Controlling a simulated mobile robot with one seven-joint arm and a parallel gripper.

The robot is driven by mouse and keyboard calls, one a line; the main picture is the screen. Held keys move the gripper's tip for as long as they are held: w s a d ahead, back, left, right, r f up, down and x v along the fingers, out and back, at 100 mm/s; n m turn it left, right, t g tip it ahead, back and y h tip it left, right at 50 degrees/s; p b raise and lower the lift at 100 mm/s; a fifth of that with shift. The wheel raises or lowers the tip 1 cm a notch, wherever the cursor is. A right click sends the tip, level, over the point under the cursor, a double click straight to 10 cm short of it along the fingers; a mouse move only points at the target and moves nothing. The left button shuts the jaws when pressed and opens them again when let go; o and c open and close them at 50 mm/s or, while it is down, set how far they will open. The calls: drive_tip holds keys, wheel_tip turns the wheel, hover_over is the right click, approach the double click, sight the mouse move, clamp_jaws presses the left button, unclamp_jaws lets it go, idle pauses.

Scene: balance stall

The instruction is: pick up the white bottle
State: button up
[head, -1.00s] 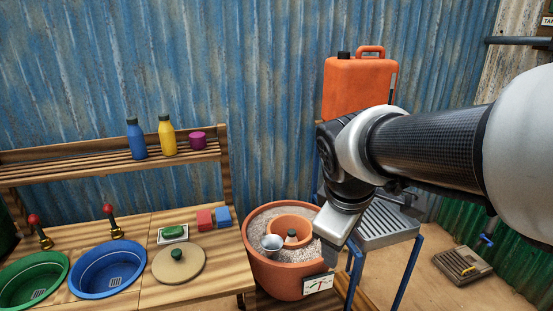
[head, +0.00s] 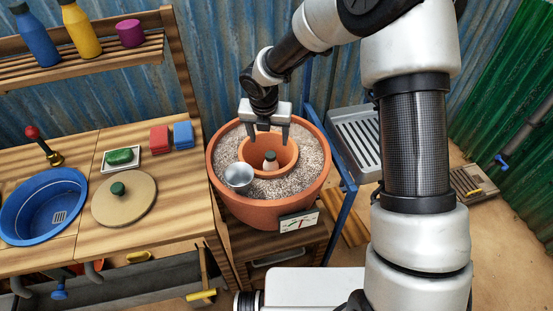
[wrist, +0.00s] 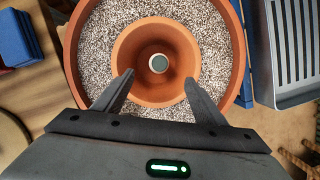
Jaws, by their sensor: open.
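The white bottle (head: 270,162) stands inside the small inner terracotta pot (head: 289,160), which sits in gravel in a larger terracotta pot (head: 222,182). In the wrist view the bottle shows from above as a round dark cap (wrist: 159,63) with a pale ring, deep in the inner pot (wrist: 128,46). My gripper (head: 267,140) is open and empty, pointing down above the inner pot. In the wrist view the fingers (wrist: 159,82) reach over the inner pot's near part, either side of the bottle's line, with the bottle apart from them.
A wooden counter (head: 165,200) with red (head: 159,138) and blue (head: 183,134) blocks is left; a grey ribbed tray (head: 358,140) is right.

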sight(271, 162)
drive_tip(key=b+x, duration=0.1)
drive_tip(key=x, duration=0.7)
drive_tip(key=b+x, duration=0.2)
drive_tip(key=x, duration=0.7)
drive_tip(key=shift+s+a+f, duration=0.1)
drive_tip(key=shift+s+f, duration=0.05)
drive_tip(key=shift+f, duration=0.25)
drive_tip(key=shift+r, duration=0.1)
drive_tip(key=c, duration=1.4)
